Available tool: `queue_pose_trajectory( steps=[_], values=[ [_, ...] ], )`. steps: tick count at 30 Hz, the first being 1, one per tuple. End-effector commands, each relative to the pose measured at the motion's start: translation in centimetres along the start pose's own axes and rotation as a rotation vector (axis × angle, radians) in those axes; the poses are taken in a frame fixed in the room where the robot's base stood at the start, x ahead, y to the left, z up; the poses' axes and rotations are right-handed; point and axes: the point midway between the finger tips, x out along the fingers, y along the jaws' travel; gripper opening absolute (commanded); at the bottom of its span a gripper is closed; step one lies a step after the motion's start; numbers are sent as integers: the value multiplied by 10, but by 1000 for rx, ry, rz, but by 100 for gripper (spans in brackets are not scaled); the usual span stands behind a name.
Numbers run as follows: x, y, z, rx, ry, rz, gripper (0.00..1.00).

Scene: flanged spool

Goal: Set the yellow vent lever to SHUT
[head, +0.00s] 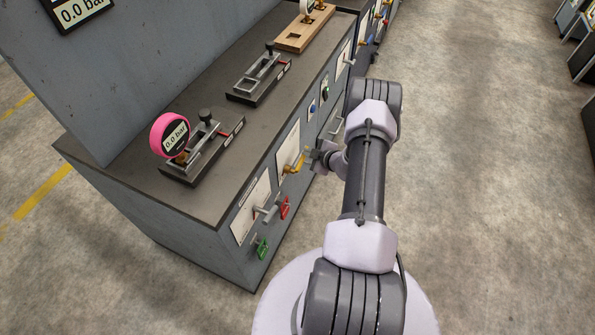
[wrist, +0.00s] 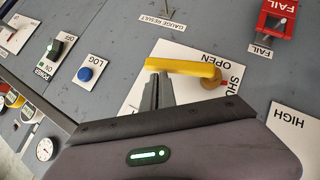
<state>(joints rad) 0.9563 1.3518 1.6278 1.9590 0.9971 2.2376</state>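The yellow vent lever (wrist: 185,67) is on a white plate on the grey panel. In the wrist view its bar runs left from its round hub, with the word OPEN just above the bar and SHUT, partly hidden, to the right of the hub. It also shows in the head view (head: 294,166). My gripper (wrist: 158,80) has its fingers close together, with no clear gap between them. The fingertips are right at the lever's free left end; I cannot tell whether they touch it. In the head view my gripper (head: 314,156) is just right of the lever.
In the head view, a pink gauge (head: 169,134) stands on the bench top.

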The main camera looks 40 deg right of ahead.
Motion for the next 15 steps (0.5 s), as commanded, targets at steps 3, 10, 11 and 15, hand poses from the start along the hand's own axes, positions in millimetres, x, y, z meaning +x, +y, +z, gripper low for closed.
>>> queue_pose_trajectory(
  steps=[3,10,11,15],
  values=[
    [7,0,7,-2,1,2,0],
    [15,0,14,-1,1,2,0],
    [16,0,15,-1,1,2,0],
    [18,0,18,-1,1,2,0]
  ],
)
